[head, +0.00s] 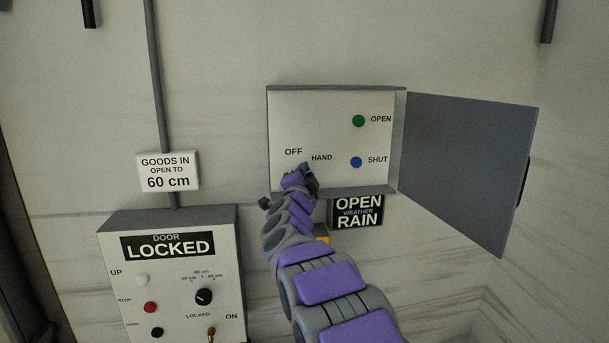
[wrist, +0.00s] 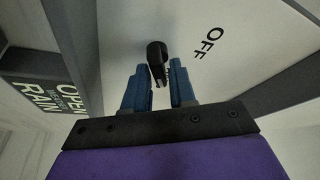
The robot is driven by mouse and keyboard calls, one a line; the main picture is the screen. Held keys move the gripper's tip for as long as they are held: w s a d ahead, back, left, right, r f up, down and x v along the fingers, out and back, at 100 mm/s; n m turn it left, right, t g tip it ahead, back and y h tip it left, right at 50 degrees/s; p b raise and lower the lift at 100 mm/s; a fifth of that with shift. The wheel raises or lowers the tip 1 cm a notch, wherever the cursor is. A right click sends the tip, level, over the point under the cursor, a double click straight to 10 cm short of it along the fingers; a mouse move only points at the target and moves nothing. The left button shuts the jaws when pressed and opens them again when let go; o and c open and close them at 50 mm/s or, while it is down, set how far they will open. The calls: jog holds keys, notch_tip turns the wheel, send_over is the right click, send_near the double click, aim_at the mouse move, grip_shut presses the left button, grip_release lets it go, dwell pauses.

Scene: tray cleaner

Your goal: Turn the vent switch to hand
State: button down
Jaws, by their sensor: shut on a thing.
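The vent switch is a black knob (wrist: 156,52) on the white panel inside the open wall box (head: 315,115). In the wrist view my gripper (wrist: 158,74) has its blue fingers on either side of the knob, and it is shut on it. In the head view my gripper (head: 306,172) is at the panel's lower part, just below the OFF label (head: 293,152) and the HAND label (head: 321,157), and it hides the knob. The OFF label also shows in the wrist view (wrist: 209,42). I cannot tell which label the knob points to.
A green button (head: 358,121) marked OPEN and a blue button (head: 356,162) marked SHUT are on the panel's right. The box's grey door (head: 465,165) stands open to the right. An OPEN WEATHER RAIN sign (head: 357,212) is below. A door control box (head: 180,275) reads LOCKED at lower left.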

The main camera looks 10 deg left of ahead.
jog(key=shift+f, duration=0.2)
jog(key=c, duration=1.2)
grip_release()
jog(key=shift+w, duration=0.15)
jog(key=shift+o, duration=0.2)
jog(key=shift+r, duration=0.1)
jog(key=b+v, duration=0.4)
jog(key=v, duration=1.3)
jog(key=shift+a+f, duration=0.1)
jog(key=shift+f, duration=0.15)
